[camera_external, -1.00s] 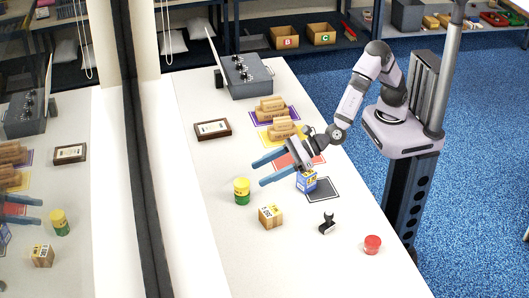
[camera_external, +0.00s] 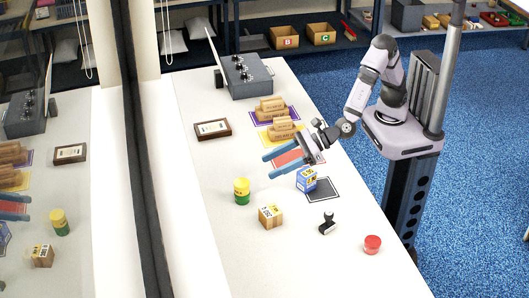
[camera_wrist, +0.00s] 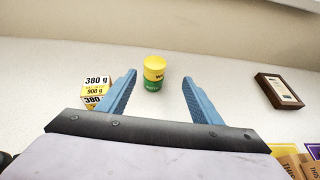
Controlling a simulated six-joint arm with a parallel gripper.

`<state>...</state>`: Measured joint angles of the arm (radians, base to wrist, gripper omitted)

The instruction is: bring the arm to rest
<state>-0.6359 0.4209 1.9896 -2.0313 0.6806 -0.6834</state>
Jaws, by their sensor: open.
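My gripper (camera_external: 266,166) is open and empty, its two blue fingers spread above the table over the red mat (camera_external: 290,160). In the wrist view my gripper (camera_wrist: 160,95) shows both fingers apart, with the yellow and green can (camera_wrist: 153,72) beyond them and nothing between. That can stands upright on the table (camera_external: 215,185) in the external view. A blue and white carton (camera_external: 307,180) stands just below my gripper in the picture, by the dark mat (camera_external: 322,190). My arm reaches over the table's right edge, its elbow bent up.
A brown carton (camera_external: 270,216), a black stamp-like object (camera_external: 327,223) and a red round lid-like thing (camera_external: 372,244) stand toward the front. Brown packs (camera_external: 272,108) lie on purple and yellow mats. A framed plaque (camera_external: 213,129) and a grey box (camera_external: 243,76) are farther back.

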